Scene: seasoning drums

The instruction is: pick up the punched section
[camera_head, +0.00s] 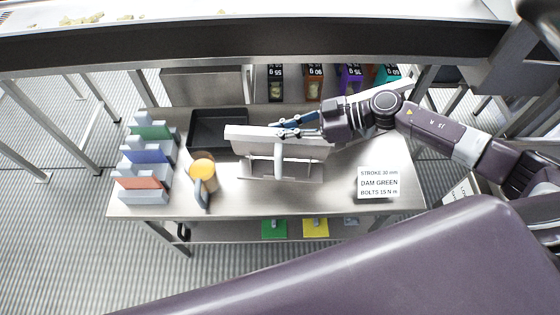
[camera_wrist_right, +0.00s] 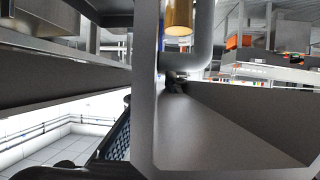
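A pale grey long section (camera_head: 240,132), which I take to be the punched section, lies across a metal stand (camera_head: 262,167) in the middle of the bench. My right gripper (camera_head: 292,126) reaches in from the right with its blue-tipped fingers at the section's upper edge. Whether the fingers are shut on it or only beside it cannot be told. In the right wrist view a large grey channel-like surface (camera_wrist_right: 235,125) fills the near view, and the fingertips are mostly hidden. My left gripper is not in view.
A dark beam (camera_head: 250,45) crosses the back.

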